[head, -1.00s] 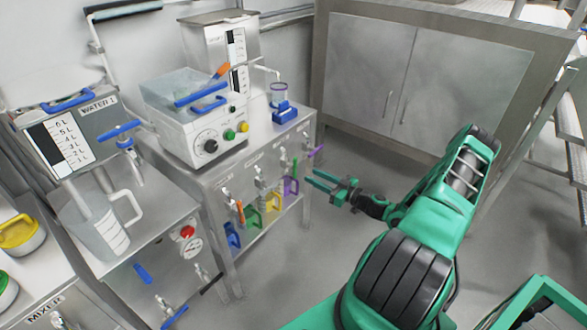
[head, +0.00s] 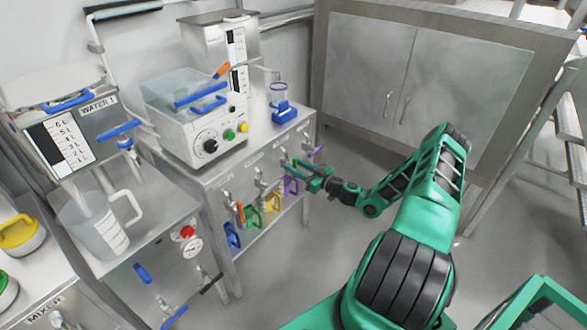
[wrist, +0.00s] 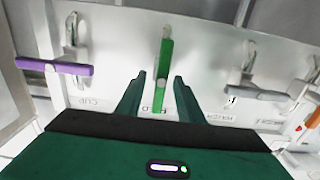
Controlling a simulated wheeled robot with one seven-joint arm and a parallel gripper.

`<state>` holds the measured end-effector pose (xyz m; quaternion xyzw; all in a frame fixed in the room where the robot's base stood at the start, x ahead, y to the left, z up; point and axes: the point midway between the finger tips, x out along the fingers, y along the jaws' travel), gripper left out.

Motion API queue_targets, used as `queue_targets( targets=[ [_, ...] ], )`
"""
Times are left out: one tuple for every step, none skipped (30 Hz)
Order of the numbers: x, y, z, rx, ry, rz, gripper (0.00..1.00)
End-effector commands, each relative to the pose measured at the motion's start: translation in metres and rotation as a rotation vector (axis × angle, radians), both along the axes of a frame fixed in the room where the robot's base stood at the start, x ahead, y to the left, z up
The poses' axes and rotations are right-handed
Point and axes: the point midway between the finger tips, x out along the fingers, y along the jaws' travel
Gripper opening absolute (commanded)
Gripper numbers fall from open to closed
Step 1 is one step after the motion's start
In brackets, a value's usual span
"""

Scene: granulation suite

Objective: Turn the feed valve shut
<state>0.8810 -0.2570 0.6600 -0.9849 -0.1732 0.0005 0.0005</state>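The feed valve's green lever handle (wrist: 164,75) is in the wrist view, on the pale panel, lying lengthwise between my fingers. My gripper (wrist: 159,88) is open, with one finger on each side of the handle and a visible gap on both sides. In the head view my gripper (head: 299,171) is at the right part of the cabinet's front panel and mostly covers the green handle there.
A purple handle (wrist: 62,67) marked CUP sits left of the green one in the wrist view, and a grey handle (wrist: 258,94) sits right. Open floor (head: 310,260) lies before the cabinet.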

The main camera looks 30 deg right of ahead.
Motion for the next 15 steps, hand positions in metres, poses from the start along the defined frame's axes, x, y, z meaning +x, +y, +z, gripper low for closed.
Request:
queue_targets(
  targets=[
    [0.0006,0.0002,-0.0001,0.000,0.000,0.000,0.34],
    [0.0006,0.0002,-0.0001,0.000,0.000,0.000,0.34],
    [0.0006,0.0002,-0.0001,0.000,0.000,0.000,0.34],
    [0.0006,0.0002,-0.0001,0.000,0.000,0.000,0.34],
    [0.0005,0.0002,-0.0001,0.000,0.000,0.000,0.34],
    [0.0005,0.0002,-0.0001,0.000,0.000,0.000,0.34],
    [0.0004,0.0003,-0.0001,0.000,0.000,0.000,0.32],
    [0.0004,0.0003,-0.0001,0.000,0.000,0.000,0.25],
    [0.0004,0.0003,-0.0001,0.000,0.000,0.000,0.15],
    [0.0003,0.0002,-0.0001,0.000,0.000,0.000,0.08],
    [0.0003,0.0002,0.0000,0.000,0.000,0.000,0.01],
    [0.0004,0.0001,-0.0001,0.000,0.000,0.000,0.00],
    [0.0004,0.0001,0.0000,0.000,0.000,0.000,0.00],
    [0.0000,0.0038,-0.0001,0.001,0.000,0.000,0.00],
    [0.0001,0.0021,-0.0001,0.001,0.000,0.000,0.00]
  ],
)
